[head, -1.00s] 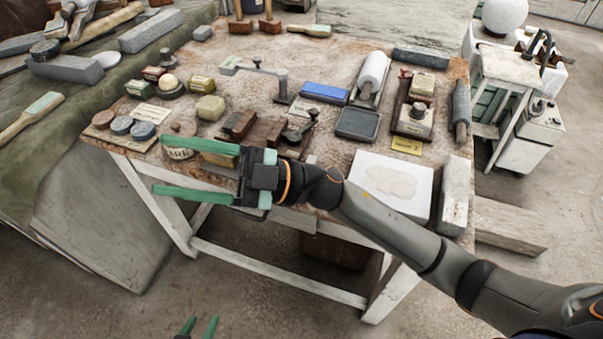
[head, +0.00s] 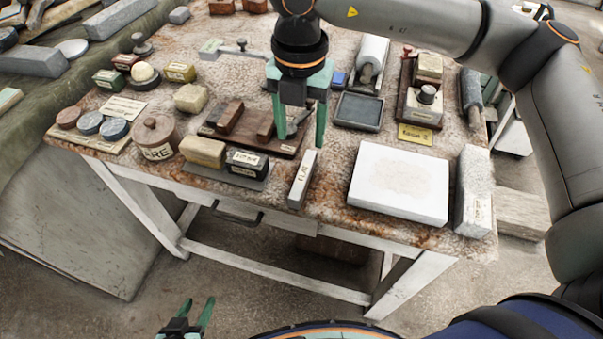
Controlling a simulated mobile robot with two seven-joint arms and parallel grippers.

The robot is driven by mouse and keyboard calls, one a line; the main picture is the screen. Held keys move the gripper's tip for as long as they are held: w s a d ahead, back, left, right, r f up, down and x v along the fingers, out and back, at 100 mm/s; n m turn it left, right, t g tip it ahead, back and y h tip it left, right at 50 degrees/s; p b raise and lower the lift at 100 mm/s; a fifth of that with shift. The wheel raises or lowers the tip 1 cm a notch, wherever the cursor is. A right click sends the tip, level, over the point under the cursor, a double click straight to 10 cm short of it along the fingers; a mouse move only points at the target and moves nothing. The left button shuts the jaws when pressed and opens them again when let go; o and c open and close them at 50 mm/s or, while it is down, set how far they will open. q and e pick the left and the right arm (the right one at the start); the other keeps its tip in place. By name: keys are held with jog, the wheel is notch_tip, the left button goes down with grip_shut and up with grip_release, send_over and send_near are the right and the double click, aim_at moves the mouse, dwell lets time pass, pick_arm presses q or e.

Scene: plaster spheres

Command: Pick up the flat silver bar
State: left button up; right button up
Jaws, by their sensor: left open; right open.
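A narrow silver-grey bar (head: 302,180) with a pale label reading FLAT lies near the front edge of the table, pointing away from me. My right gripper (head: 301,142) points down above the table at the bar's far end. Its green fingers are apart, with nothing seen between them; I cannot tell their exact height over the bar. My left gripper (head: 198,301) is low at the bottom of the picture, in front of the table, open and empty.
Left of the bar are a dark labelled block (head: 246,163), a tan block (head: 203,152) and a lidded pot (head: 154,137). A white slab (head: 399,183) lies to the right, with a rough grey block (head: 474,190) beyond it. Bare rusty tabletop (head: 335,185) separates bar and slab.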

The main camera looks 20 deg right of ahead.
send_over(303, 173)
jog(key=f, duration=0.6)
jog(key=shift+a+f, duration=0.2)
jog(key=shift+d+f+p, duration=0.2)
jog(key=shift+f+p, duration=0.2)
jog(key=shift+f, duration=2.3)
jog(key=shift+c, duration=0.3)
grip_shut()
